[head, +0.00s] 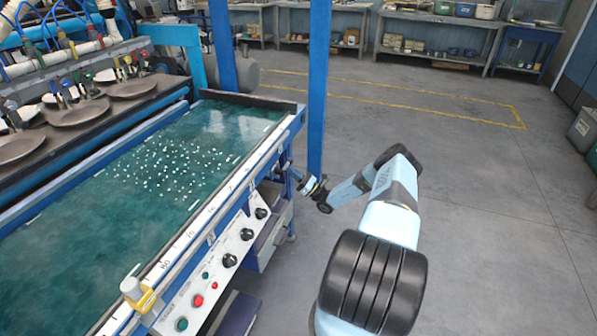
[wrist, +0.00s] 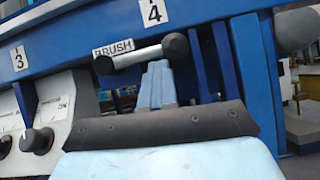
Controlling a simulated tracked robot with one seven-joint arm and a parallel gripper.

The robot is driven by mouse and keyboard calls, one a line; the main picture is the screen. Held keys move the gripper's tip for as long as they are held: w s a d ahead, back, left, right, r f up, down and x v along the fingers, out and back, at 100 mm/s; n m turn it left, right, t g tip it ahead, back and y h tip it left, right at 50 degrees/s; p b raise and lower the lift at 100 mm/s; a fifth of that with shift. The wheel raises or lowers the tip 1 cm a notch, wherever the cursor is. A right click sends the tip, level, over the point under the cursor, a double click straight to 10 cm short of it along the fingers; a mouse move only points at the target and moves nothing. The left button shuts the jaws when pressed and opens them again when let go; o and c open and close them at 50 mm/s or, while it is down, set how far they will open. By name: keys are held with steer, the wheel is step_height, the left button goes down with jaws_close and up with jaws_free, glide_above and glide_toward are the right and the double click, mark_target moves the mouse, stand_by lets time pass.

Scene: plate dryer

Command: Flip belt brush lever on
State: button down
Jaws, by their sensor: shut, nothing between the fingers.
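The belt brush lever (wrist: 140,57) is a light metal rod with a dark knob at each end, under a BRUSH label (wrist: 112,47) in the wrist view. It lies nearly level, its right end a little higher. My gripper (wrist: 158,68) is shut and empty, its pale blue fingertips just below the rod's right half. I cannot tell whether they touch it. In the head view my gripper (head: 290,172) is at the right end of the dryer's front side, and the lever there is too small to make out.
The wrist view shows a dial panel (wrist: 40,125) at left and blue frame posts (wrist: 250,70) at right. In the head view, a blue upright (head: 318,90) stands just behind my gripper. The dryer's control panel (head: 225,260) runs along its front.

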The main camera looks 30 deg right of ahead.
steer(key=w+f+v, duration=0.1)
steer(key=f+v, duration=0.1)
steer(key=v, duration=1)
steer(key=shift+f, duration=0.4)
steer(key=shift+a, duration=0.1)
